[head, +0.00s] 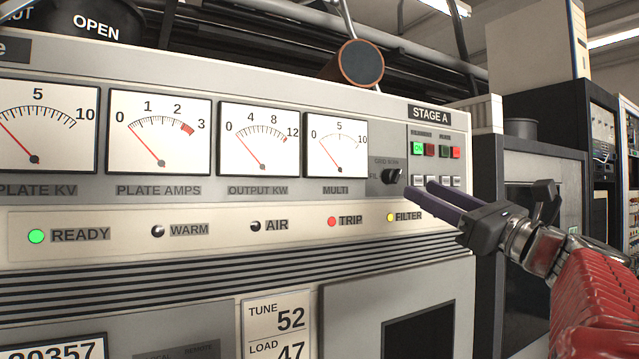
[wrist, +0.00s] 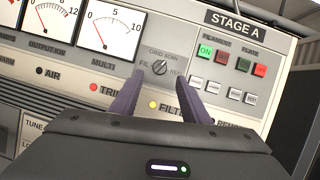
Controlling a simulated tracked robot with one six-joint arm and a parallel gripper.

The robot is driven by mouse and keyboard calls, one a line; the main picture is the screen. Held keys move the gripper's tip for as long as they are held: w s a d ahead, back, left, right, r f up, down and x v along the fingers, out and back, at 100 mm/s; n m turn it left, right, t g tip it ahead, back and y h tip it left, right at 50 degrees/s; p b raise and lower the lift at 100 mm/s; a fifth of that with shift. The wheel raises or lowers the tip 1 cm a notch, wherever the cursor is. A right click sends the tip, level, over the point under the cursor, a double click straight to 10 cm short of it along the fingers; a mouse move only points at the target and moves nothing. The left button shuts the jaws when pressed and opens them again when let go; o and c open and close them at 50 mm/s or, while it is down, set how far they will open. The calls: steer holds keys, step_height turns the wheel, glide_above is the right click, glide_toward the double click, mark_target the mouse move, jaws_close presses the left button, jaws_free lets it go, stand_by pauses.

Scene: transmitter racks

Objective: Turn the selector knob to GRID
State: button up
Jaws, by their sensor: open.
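The selector knob (head: 391,176) is a small dark knob on the light panel, right of the MULTI meter. In the wrist view the knob (wrist: 160,67) has labels around it that read roughly FIL, GRID, SCRN and REF. Its pointer seems tilted to the upper right, but I cannot tell its exact setting. My gripper (head: 420,192) is open and empty, with two dark purple fingers reaching in from the right. In the wrist view my gripper (wrist: 162,96) has one fingertip below left and one below right of the knob, apart from it.
Green and red FILAMENT and PLATE buttons (wrist: 206,50) sit right of the knob, with several small pale buttons below. The MULTI meter (head: 337,146) is to its left. A lamp row with the yellow FILTER lamp (head: 390,217) runs below. A dark cabinet (head: 530,200) stands at right.

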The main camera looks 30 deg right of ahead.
mark_target(398, 179)
steer(key=x, duration=0.6)
steer(key=shift+w, duration=0.25)
steer(key=shift+c, duration=0.7)
steer(key=c, duration=0.9)
